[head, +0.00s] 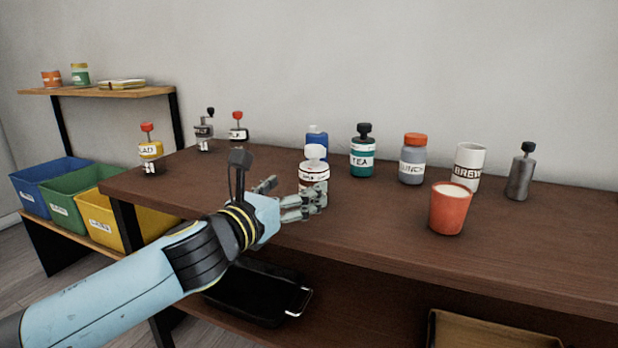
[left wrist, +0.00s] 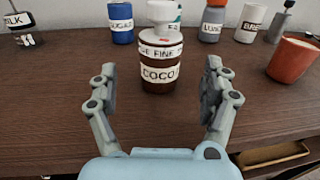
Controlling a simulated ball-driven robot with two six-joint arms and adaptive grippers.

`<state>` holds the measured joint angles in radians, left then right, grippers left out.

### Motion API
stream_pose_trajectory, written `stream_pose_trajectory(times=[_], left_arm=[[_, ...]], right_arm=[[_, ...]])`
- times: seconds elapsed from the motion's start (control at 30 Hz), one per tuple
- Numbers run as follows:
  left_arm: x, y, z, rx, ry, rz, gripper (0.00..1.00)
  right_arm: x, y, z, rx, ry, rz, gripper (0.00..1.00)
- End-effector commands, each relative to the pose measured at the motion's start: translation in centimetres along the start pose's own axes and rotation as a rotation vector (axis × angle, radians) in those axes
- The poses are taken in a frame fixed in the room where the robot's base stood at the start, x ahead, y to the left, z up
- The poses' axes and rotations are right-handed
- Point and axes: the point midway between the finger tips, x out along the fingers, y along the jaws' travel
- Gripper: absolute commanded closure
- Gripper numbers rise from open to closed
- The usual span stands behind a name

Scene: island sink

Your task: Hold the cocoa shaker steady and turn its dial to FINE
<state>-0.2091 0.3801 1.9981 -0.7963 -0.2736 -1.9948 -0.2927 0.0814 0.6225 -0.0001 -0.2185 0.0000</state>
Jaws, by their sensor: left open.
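The cocoa shaker (left wrist: 160,72) is a brown jar with a white COCOA label, a white dial band (left wrist: 160,51) reading "...GE FINE..." and a white knob on top. It stands upright on the brown table in the left wrist view, straight ahead of my left gripper (left wrist: 157,90). In the head view the shaker (head: 314,170) is just beyond my left gripper (head: 295,197), partly hidden by its fingers. My left gripper is open, its two fingers apart with nothing between them. My right gripper is not in view.
Behind the shaker stand a blue container (head: 317,137), a teal TEA jar (head: 362,155) and a grey jar (head: 413,160). To the right are a BREW cup (head: 468,165), an orange cup (head: 450,209) and a metal bottle (head: 520,176). The table's front right is clear.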

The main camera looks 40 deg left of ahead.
Motion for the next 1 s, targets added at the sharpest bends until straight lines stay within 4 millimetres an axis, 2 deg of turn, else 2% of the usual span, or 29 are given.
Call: stream_pose_trajectory(times=[0.13,0.33,0.5,0.77,0.83,1.0], left_arm=[[3.1,0.0,0.3,-0.003,-0.003,0.002,0.18],[6.1,0.0,0.1,-0.003,-0.001,0.000,0.18],[7.2,0.0,0.0,-0.001,0.000,0.000,0.18],[7.4,0.0,0.0,-0.001,0.000,0.000,0.18],[7.4,0.0,0.0,-0.001,0.000,0.000,0.23],[7.4,0.0,0.0,-0.001,0.000,0.000,0.46]], right_arm=[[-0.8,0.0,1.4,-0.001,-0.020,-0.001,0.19],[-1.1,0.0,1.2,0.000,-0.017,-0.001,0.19],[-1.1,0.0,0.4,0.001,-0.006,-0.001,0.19],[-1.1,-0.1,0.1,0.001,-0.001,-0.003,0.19],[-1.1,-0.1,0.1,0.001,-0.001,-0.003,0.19],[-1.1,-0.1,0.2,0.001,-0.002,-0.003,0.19]])
